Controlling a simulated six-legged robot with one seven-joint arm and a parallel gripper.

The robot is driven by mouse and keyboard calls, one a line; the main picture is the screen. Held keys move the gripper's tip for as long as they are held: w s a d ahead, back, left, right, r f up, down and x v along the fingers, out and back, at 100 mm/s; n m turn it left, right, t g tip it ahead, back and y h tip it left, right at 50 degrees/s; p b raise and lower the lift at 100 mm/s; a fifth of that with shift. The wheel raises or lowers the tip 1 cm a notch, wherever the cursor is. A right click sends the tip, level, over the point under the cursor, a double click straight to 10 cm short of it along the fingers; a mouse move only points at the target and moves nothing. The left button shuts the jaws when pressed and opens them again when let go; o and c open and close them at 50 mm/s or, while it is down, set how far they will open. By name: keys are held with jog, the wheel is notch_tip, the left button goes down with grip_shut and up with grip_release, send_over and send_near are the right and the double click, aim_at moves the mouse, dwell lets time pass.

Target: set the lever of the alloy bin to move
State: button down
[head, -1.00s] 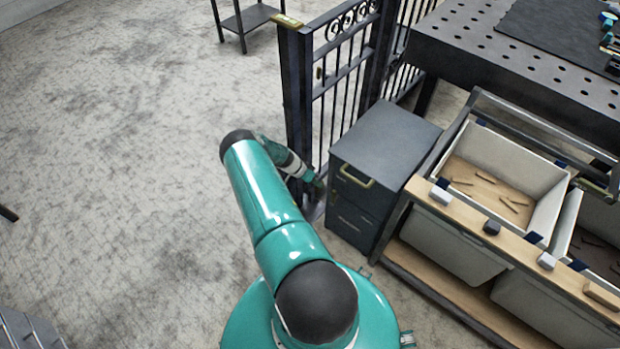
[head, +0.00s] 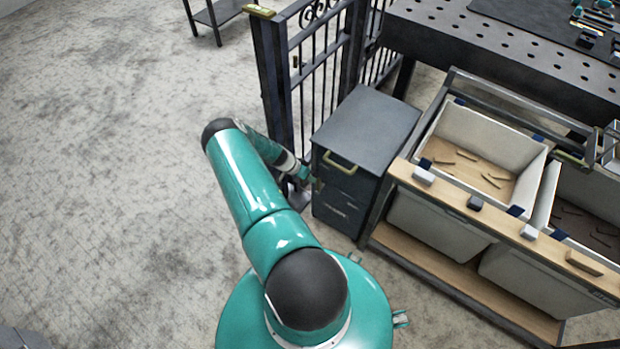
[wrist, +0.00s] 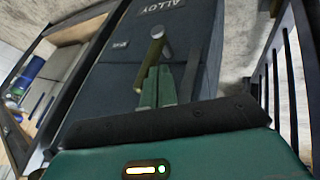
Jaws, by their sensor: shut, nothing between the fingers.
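The alloy bin is a dark grey cabinet (head: 365,130) with a brass pull handle (head: 340,162) on its upper front. In the wrist view its front (wrist: 105,80) carries the word ALLOY at the top edge. A brass bar with a grey rounded end, seemingly the lever (wrist: 152,58), stands out from that front. A small label beside it is too blurred to read. My gripper (wrist: 158,84) is shut and empty, its green fingers just below the bar in the picture; I cannot tell whether they touch it. In the head view my gripper (head: 298,192) is low beside the cabinet's front left, partly hidden by my arm.
A black barred gate (head: 315,75) stands behind and left of the cabinet. To the right, a wooden-railed rack (head: 480,215) holds pale bins (head: 490,130). A perforated dark table (head: 480,45) is behind. The concrete floor (head: 100,170) on the left is clear.

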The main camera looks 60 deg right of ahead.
aim_at(319, 182)
jog(key=shift+s+r+t, duration=0.15)
jog(key=shift+s+t, duration=0.35)
jog(key=shift+s+a+r+m+t, duration=0.15)
jog(key=shift+s+m+t, duration=0.1)
jog(key=shift+s+t, duration=0.5)
jog(key=shift+s+a+r+m+t, duration=0.1)
jog(key=shift+s+m+t, duration=0.15)
jog(key=shift+s+t, duration=0.5)
jog(key=s+a+f+m+t+h, duration=0.1)
jog(key=s+f+t+h, duration=0.1)
jog(key=s+f+t, duration=0.3)
jog(key=shift+s+a+f+m+t, duration=0.15)
jog(key=shift+s+m+t, duration=0.25)
jog(key=shift+s+t, duration=1.2)
jog(key=shift+w+f+t, duration=0.15)
jog(key=shift+w+t, duration=0.2)
jog(key=shift+t, duration=0.15)
